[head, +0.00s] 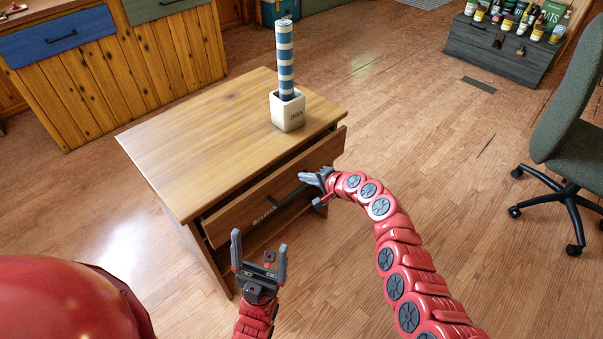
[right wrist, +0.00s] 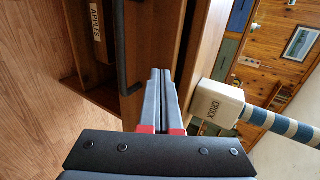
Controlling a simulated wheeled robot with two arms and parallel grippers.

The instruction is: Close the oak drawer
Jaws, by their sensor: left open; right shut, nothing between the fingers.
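The oak drawer (head: 232,207) sits in a small wooden cabinet and stands partly open, with a dark gap behind its front. It has a dark bar handle (head: 288,196), which also shows in the right wrist view (right wrist: 122,60). My right gripper (head: 308,178) is shut and empty, at the drawer front near the handle's right end. In the right wrist view its fingers (right wrist: 160,85) point at the drawer front; I cannot tell whether they touch it. My left gripper (head: 260,250) is open and empty, in front of the cabinet and below the drawer.
A white crock (head: 288,112) holding a blue-and-white striped cylinder (head: 285,55) stands on the cabinet top (head: 190,140). An open compartment below the drawer holds a box labelled apples (right wrist: 100,35). A green office chair (head: 575,110) stands at the right. The floor between is clear.

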